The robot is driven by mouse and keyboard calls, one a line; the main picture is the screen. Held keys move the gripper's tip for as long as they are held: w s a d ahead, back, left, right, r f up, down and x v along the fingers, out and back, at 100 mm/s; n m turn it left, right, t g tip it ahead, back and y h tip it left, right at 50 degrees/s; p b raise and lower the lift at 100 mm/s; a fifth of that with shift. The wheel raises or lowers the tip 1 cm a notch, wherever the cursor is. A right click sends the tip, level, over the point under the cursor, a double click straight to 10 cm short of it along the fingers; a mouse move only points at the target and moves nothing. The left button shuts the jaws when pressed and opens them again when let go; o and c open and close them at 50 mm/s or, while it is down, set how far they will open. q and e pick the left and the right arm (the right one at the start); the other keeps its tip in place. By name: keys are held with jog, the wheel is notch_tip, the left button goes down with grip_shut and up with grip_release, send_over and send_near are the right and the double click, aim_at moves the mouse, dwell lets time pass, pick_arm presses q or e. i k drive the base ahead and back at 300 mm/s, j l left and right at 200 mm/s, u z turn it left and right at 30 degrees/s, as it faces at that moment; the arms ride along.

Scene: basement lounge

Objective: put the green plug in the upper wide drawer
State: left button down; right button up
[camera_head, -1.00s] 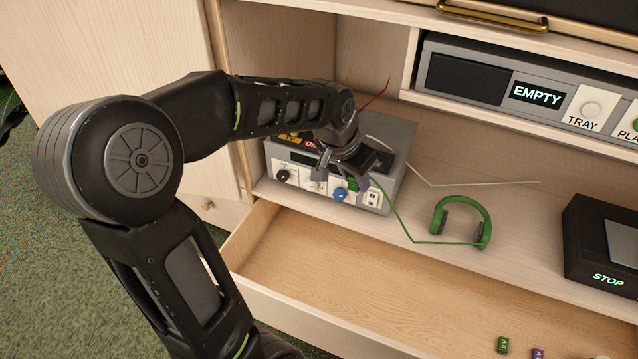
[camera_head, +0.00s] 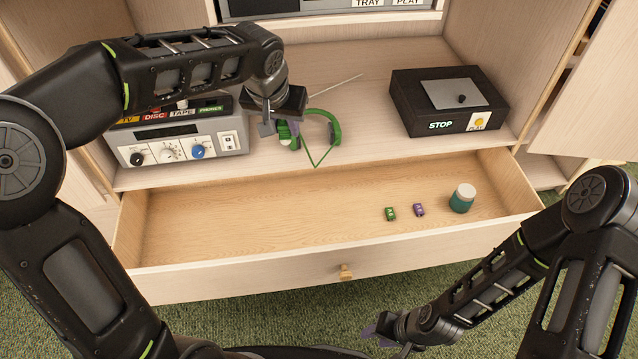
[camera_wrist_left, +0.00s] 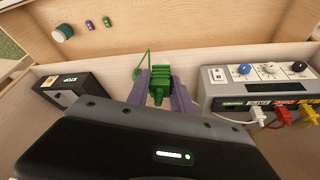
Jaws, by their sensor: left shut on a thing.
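My left gripper (camera_head: 283,130) is shut on the green plug (camera_wrist_left: 158,82), seen between the purple fingers in the left wrist view. In the head view the plug (camera_head: 294,143) is small and partly hidden by the gripper. It is held above the shelf, by the front right of the grey amplifier. The wide drawer (camera_head: 240,205) below the shelf is pulled open. My right gripper (camera_head: 376,329) is low in front of the drawer; its jaws are unclear.
The grey amplifier (camera_head: 180,138) stands at the shelf's left. A black box marked STOP (camera_head: 425,110) is at the right. A green block (camera_head: 390,213), a purple block (camera_head: 419,210) and a teal jar (camera_head: 462,199) are in the drawer's right part. Its left and middle are bare.

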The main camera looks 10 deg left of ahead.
aim_at(308, 235)
jog(key=z, duration=1.6)
jog(key=k+j, duration=0.25)
jog(key=k+j+z, duration=0.1)
jog(key=k+j, duration=0.15)
jog(key=k, duration=0.25)
jog(key=k+j, duration=0.2)
jog(key=k, duration=0.2)
